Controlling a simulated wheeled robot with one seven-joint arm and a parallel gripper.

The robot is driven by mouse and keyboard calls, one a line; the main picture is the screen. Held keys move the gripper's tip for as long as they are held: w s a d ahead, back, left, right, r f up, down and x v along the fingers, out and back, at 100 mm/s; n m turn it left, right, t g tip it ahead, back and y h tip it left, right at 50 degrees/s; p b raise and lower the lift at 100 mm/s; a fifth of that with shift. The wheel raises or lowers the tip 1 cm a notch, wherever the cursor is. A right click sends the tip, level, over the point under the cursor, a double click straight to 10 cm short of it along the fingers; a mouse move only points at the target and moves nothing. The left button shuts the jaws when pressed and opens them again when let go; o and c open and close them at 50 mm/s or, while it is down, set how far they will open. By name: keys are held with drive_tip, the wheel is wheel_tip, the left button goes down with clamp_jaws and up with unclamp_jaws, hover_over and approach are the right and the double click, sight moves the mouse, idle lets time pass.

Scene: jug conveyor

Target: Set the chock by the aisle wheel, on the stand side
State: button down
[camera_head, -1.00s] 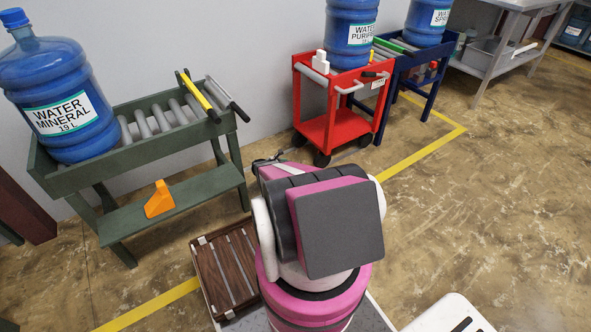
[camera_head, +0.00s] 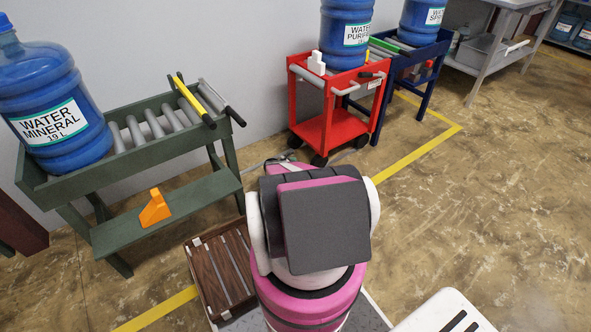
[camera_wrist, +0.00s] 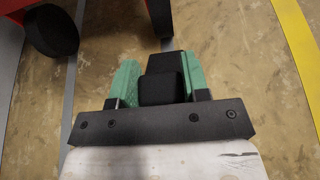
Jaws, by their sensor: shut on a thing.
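My gripper (camera_wrist: 158,85) is shut on a black stepped block, the chock (camera_wrist: 163,88), held between its green fingers above the floor in the wrist view. The red cart (camera_head: 330,129) stands by the wall in the head view. Its black wheels show in the wrist view: one at upper left (camera_wrist: 52,30) and one at the top centre (camera_wrist: 158,14), ahead of the chock with a visible gap. In the head view a front wheel (camera_head: 319,159) shows just beyond my arm, which hides my gripper and the chock.
The green stand (camera_head: 165,150) is left of the cart, with a blue jug (camera_head: 50,115) on it and an orange wedge (camera_head: 155,208) on its shelf. A blue stand (camera_head: 412,68) adjoins the cart's right. A yellow line (camera_head: 415,152) crosses the floor; open floor lies right.

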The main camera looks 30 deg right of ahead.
drive_tip(key=shift+d+f, duration=0.1)
drive_tip(key=shift+f, duration=1.95)
drive_tip(key=shift+f, duration=0.1)
drive_tip(key=c, duration=0.6)
unclamp_jaws()
drive_tip(key=v, duration=1.2)
